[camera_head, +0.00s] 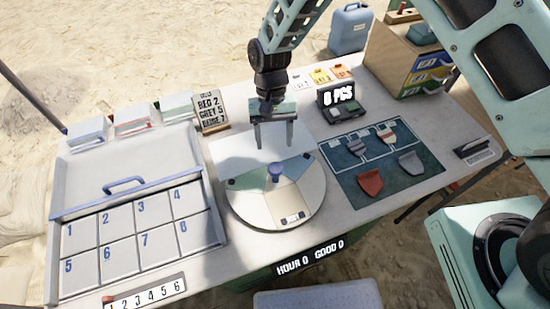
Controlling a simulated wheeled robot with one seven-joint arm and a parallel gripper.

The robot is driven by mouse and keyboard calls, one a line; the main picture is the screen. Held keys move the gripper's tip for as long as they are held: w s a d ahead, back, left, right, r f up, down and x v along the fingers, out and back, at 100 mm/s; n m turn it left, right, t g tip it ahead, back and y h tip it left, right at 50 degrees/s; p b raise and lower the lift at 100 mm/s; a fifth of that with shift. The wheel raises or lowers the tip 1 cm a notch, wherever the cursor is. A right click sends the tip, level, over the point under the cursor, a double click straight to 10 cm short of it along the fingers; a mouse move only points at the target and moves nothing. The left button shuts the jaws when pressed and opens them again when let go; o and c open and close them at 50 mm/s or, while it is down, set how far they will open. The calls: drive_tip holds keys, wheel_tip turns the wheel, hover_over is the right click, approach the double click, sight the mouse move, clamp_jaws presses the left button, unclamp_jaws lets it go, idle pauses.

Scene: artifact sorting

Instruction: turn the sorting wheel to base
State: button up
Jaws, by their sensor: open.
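The sorting wheel (259,212) is a round pale disc lying flat near the middle of the table. It has coloured sectors, including a greenish one at left and a beige one toward the front, with a small labelled tag (292,218) near its front rim. A blue knob (275,171) stands at its centre. My gripper (275,145) hangs above the back part of the wheel, pointing down, open and empty. It appears apart from the knob. The lettering on the tag is too small to read.
Left is a tray (125,185) with numbered compartments and a blue handle. Behind stand a sign (211,108) and a counter display (337,94). Right is a dark mat (345,185) with several scoops and brushes. A drawer box (395,62) stands at the back right.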

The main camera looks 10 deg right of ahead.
sight(276, 167)
drive_tip(key=p+x, duration=0.1)
drive_tip(key=x, duration=0.7)
drive_tip(key=shift+p, duration=0.4)
clamp_jaws()
